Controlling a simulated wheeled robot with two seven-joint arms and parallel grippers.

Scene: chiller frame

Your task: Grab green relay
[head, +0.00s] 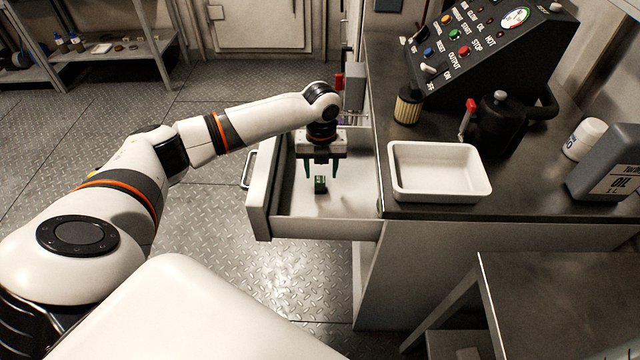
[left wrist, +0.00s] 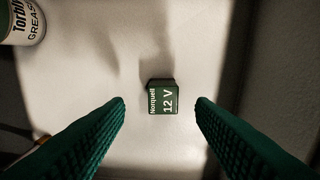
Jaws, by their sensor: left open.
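The green relay (head: 320,185) is a small green block on the floor of the open drawer (head: 300,230). In the left wrist view the relay (left wrist: 162,97) shows white lettering, "Norquell 12 V", and lies between the lines of the two fingers, ahead of the tips. My left gripper (head: 321,172) points down over the drawer. Its green fingers are open, one on each side of the relay in the head view, with nothing held. In the left wrist view the open fingertips (left wrist: 160,102) are apart from the relay. My right gripper is not in view.
A grease can (left wrist: 22,22) stands in the drawer, at the upper left of the left wrist view. The drawer walls are close around the gripper. A white tray (head: 437,172) and a control panel (head: 480,40) stand on the counter to the right.

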